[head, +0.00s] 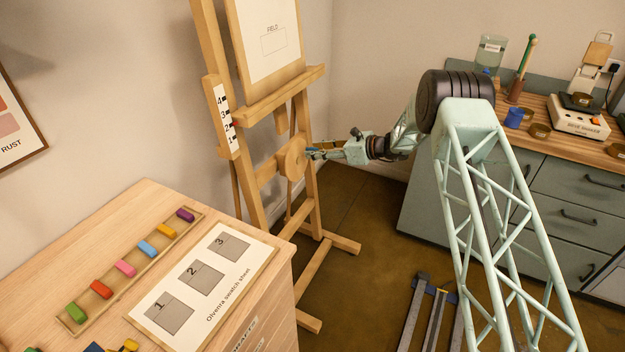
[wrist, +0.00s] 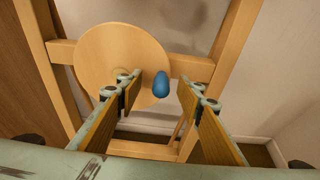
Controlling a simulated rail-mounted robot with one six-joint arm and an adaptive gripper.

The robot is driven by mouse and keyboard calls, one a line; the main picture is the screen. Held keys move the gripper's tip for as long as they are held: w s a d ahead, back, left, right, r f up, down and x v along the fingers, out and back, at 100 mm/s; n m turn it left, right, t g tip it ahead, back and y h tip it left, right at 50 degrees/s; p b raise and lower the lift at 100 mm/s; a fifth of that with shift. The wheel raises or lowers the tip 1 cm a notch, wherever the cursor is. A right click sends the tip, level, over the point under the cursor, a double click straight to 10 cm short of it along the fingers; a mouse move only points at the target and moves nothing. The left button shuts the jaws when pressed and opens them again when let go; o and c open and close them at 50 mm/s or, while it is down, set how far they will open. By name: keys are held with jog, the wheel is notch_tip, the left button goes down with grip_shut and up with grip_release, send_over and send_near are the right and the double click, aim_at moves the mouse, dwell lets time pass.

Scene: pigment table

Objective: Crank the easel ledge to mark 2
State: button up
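The wooden easel (head: 205,45) stands by the wall with its ledge (head: 270,98) across the front. A white scale (head: 228,125) numbered 1 to 4 is on its left post. The round wooden crank wheel (head: 291,160) is below the ledge and fills the left of the wrist view (wrist: 105,60). Its blue knob (wrist: 161,84) sits at the wheel's right side. My gripper (head: 316,152) is open, its fingers on either side of the knob in the wrist view, with gaps visible.
A wooden cabinet with a swatch sheet (head: 135,318) and a tray of coloured pigment sticks (head: 68,319) stands at front left. A counter (head: 552,132) with a bottle, jars and a device is at the right.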

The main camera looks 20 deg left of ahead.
jog(key=d, duration=0.8)
jog(key=shift+s+d+r, duration=0.15)
jog(key=shift+s+r, duration=0.25)
jog(key=shift+r, duration=0.05)
dwell(0.7)
